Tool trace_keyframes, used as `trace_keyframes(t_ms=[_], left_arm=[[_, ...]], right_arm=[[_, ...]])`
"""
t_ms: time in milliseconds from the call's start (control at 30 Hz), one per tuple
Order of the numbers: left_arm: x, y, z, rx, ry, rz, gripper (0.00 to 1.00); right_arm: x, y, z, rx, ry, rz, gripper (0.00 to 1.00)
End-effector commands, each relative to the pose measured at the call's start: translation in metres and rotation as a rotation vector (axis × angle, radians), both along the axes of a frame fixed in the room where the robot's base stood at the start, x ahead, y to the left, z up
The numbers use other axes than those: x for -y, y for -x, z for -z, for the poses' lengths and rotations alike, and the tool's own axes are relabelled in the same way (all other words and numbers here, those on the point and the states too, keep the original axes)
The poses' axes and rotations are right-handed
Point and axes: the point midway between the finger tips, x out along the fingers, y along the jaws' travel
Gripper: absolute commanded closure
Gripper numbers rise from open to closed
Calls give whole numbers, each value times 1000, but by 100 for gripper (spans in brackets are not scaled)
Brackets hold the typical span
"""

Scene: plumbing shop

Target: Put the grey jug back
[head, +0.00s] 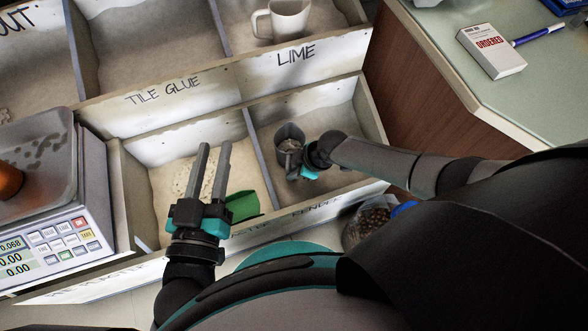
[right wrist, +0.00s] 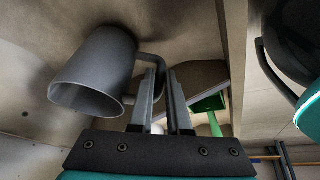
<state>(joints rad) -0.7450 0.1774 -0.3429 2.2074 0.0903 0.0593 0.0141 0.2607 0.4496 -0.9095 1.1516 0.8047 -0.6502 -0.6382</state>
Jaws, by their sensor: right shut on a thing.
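The grey jug (head: 289,140) is in the bin at the right of the front row, below the word LIME. In the right wrist view the jug (right wrist: 92,70) is tilted, with its open mouth toward the lower left. My right gripper (head: 300,165) is inside that bin beside the jug; in the wrist view its fingers (right wrist: 161,92) are shut on the jug's handle. My left gripper (head: 214,150) has two parallel fingers apart, with nothing between them, above the front bin to the left.
A green scoop (head: 243,205) lies in the left front bin. A white jug (head: 283,20) stands in the bin behind. A scale (head: 55,215) is at the left. A counter (head: 440,40) at the right holds a white box (head: 491,50). A divider (head: 252,135) separates the front bins.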

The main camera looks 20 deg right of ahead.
Motion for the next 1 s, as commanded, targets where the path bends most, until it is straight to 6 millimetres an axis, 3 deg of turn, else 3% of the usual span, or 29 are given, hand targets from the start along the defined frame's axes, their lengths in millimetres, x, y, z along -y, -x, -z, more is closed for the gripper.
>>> trace_keyframes(t_ms=[867,900,1000], left_arm=[[0,0,0,2,2,-1,66],[0,0,0,2,2,-1,66],[0,0,0,2,2,-1,66]], right_arm=[[-1,-1,9,1,-3,1,100],[-1,-1,9,1,-3,0,82],[-1,-1,9,1,-3,0,71]])
